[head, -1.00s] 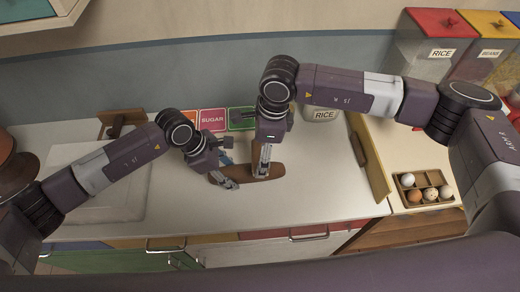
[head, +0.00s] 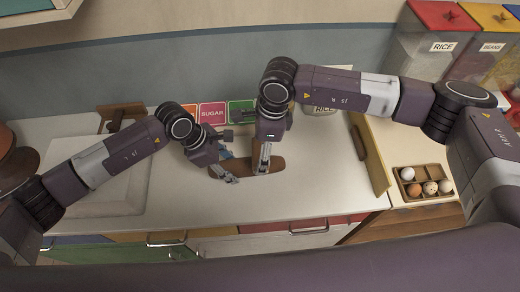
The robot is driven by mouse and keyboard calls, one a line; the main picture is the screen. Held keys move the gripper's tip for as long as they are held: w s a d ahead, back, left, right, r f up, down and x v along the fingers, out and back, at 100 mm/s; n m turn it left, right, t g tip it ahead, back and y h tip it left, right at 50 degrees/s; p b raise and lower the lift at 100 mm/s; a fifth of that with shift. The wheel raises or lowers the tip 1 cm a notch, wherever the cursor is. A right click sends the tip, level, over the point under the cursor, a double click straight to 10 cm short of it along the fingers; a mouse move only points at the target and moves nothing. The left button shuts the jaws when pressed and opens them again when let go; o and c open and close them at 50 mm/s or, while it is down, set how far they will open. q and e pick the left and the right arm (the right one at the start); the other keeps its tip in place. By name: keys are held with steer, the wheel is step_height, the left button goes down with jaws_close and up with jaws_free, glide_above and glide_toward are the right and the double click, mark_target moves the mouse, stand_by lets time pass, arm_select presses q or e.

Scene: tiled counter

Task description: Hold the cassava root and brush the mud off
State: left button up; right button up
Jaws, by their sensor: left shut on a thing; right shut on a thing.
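The cassava root (head: 277,164) is a long brown shape lying crosswise low over the white counter, left of the middle. My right gripper (head: 263,167) comes down on it from above and is shut on it, its fingers covering part of the root. My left gripper (head: 226,175) is at the root's left end, shut and angled down to the right. A blue piece (head: 227,154), seemingly the brush, shows just behind the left fingers; most of it is hidden. Mud on the root is too small to make out.
Coloured canisters, one labelled SUGAR (head: 212,112), stand along the back wall. A wooden board (head: 370,155) stands upright to the right, with an egg tray (head: 409,170) beyond. The front counter is clear.

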steer(key=shift+f, duration=0.6)
